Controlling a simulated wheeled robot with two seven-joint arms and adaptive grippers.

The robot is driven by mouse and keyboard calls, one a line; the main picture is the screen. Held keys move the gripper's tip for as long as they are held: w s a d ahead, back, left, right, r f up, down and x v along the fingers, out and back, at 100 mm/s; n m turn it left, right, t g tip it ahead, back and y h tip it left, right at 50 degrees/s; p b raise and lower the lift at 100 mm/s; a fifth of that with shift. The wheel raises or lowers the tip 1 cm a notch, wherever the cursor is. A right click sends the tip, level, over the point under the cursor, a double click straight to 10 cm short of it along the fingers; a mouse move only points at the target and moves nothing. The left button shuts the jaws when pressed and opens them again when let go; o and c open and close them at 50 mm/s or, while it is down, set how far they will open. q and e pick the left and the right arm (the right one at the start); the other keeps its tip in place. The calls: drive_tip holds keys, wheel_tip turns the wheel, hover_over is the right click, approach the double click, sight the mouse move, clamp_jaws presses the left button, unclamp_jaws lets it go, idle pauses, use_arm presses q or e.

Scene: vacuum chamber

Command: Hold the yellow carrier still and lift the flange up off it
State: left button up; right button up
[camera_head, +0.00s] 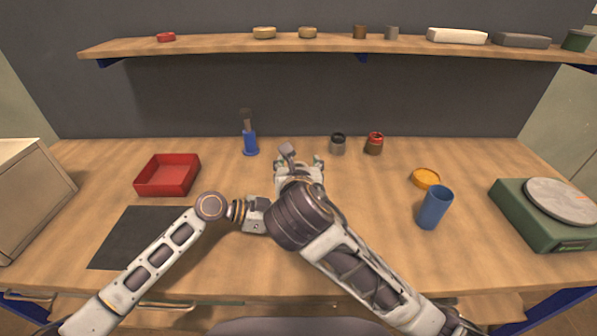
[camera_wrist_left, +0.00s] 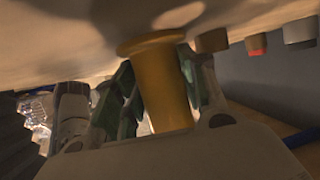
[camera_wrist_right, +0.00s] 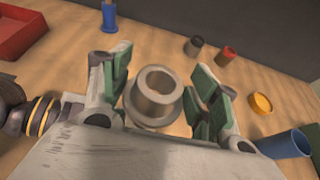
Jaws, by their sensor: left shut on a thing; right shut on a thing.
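The yellow carrier (camera_wrist_left: 160,85) shows in the left wrist view as a cylinder with a wide foot against the table. My left gripper (camera_wrist_left: 158,85) is shut on it, with green-padded fingers on both sides. In the head view, my right arm hides the carrier and most of my left gripper (camera_head: 258,214). The flange (camera_wrist_right: 150,106) is a grey metal ring with a central hole, in the middle of the right wrist view. My right gripper (camera_wrist_right: 160,85) is shut on it; this gripper also shows in the head view (camera_head: 300,165). I cannot tell whether the flange touches the carrier.
A red tray (camera_head: 140,180) and dark mat (camera_head: 110,240) lie left. A blue-based post (camera_head: 250,145), two small jars (camera_head: 338,147) (camera_head: 374,147), a yellow dish (camera_head: 426,177), a blue cup (camera_head: 433,210) and a green scale (camera_head: 535,225) surround my arms. A shelf (camera_head: 210,43) runs behind.

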drive_tip(key=shift+r, duration=0.65)
use_arm(q)
drive_tip(key=o, duration=1.1)
drive_tip(key=shift+c, duration=0.2)
drive_tip(key=shift+a, duration=0.1)
drive_tip(key=shift+v, duration=5.9)
drive_tip(key=shift+r, duration=0.25)
use_arm(e)
drive_tip(key=shift+r, duration=0.15)
use_arm(q)
wheel_tip(320, 180, up, 9)
drive_tip(key=p, duration=0.9)
drive_tip(key=shift+f, duration=0.2)
use_arm(e)
wheel_tip(320, 180, up, 9)
drive_tip(key=shift+f, duration=0.2)
